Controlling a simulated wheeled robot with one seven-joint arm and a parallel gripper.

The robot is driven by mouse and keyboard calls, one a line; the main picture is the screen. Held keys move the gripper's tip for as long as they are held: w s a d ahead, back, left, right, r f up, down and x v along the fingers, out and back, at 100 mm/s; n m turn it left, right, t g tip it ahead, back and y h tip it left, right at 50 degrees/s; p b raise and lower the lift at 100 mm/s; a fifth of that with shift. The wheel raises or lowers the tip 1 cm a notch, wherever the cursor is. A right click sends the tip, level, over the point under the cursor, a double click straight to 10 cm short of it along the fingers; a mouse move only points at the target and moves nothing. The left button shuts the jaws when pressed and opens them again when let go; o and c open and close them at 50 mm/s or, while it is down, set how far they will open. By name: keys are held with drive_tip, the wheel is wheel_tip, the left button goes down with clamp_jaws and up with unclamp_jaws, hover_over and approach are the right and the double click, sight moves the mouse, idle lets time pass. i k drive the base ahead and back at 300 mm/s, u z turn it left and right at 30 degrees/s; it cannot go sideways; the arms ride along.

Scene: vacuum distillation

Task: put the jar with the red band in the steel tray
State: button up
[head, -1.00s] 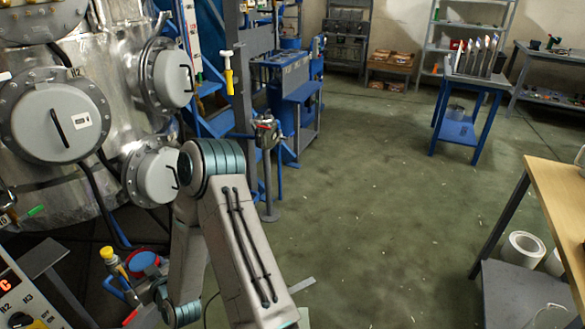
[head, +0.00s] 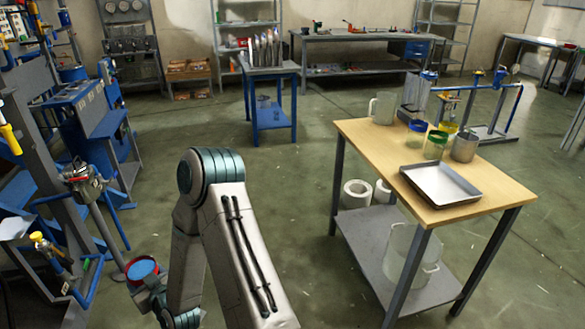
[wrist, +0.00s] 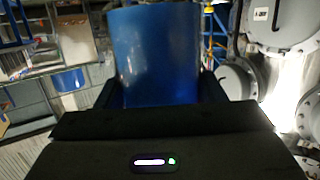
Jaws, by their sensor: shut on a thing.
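The jar with the red band (head: 142,268) is at the lower left of the head view, its red ring around a blue top. My gripper (head: 146,284) is shut on it and holds it upright, clear of the table. In the wrist view the jar (wrist: 155,50) is a large blue cylinder between the fingers of my gripper (wrist: 158,92); no red shows there. The steel tray (head: 440,184) lies empty on the wooden table at right, well away from my gripper.
The wooden table (head: 372,138) also bears a clear beaker (head: 383,108), a blue-banded jar (head: 417,134), a green-banded jar (head: 435,146), a yellow-topped jar (head: 448,127) and a metal cup (head: 464,147), behind the tray. Blue equipment frames stand at left. Open floor lies between.

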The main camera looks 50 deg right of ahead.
sight(455, 194)
drive_tip(key=z, duration=1.35)
